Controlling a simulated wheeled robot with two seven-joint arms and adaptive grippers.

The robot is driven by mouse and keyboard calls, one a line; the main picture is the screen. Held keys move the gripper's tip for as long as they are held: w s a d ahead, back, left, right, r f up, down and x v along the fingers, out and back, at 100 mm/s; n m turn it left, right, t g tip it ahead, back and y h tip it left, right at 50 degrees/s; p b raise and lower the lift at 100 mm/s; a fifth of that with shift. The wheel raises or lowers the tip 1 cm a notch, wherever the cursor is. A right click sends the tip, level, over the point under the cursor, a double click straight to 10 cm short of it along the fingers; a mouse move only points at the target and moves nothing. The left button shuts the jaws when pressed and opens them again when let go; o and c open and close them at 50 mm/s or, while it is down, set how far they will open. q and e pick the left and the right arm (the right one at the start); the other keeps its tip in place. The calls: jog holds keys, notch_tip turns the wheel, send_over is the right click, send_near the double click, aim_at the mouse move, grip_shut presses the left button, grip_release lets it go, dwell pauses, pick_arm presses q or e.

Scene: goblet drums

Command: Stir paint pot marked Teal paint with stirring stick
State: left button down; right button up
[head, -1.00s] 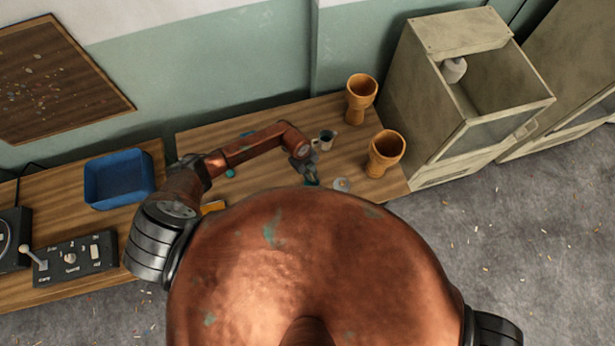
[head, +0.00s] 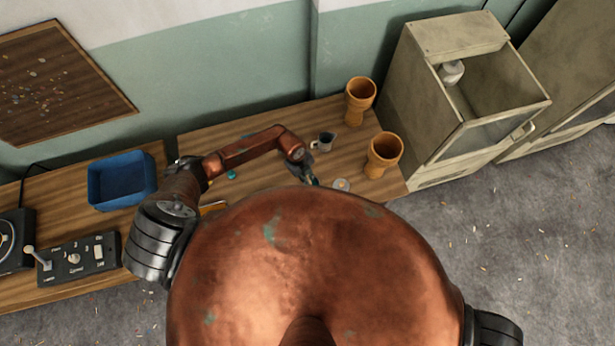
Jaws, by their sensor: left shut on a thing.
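My left gripper (head: 312,179) is low over the front of the wooden table (head: 270,126), at the edge of my copper body. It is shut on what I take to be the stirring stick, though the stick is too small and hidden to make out. A small pot with dark contents (head: 324,142) stands just behind the gripper. A small pale round pot (head: 342,185) is to its right, partly hidden by my body. Labels cannot be read, so I cannot tell which pot is Teal paint. My right gripper is not in view.
Two orange goblet drums, one behind (head: 359,101) and one in front (head: 382,154), stand on the table's right. A small teal thing (head: 231,175) lies at left. A blue tray (head: 122,183) and control box (head: 79,260) are on the left table. A cabinet (head: 455,120) stands right.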

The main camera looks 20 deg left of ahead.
pick_arm(q)
jog(key=shift+s+a+r+p, duration=0.1)
jog(key=shift+a+r+p, duration=0.1)
jog(key=shift+r+p, duration=0.75)
jog(key=shift+w+a+r+p, duration=0.1)
jog(key=shift+a+r+p, duration=0.1)
jog(key=shift+r+p, duration=0.8)
jog(key=shift+s+a+r+p, duration=0.1)
jog(key=shift+a+r+p, duration=0.1)
jog(key=shift+r+p, duration=0.75)
jog(key=shift+r, duration=0.1)
notch_tip(320, 180, up, 5)
jog(key=p, duration=0.4)
jog(key=shift+a, duration=0.1)
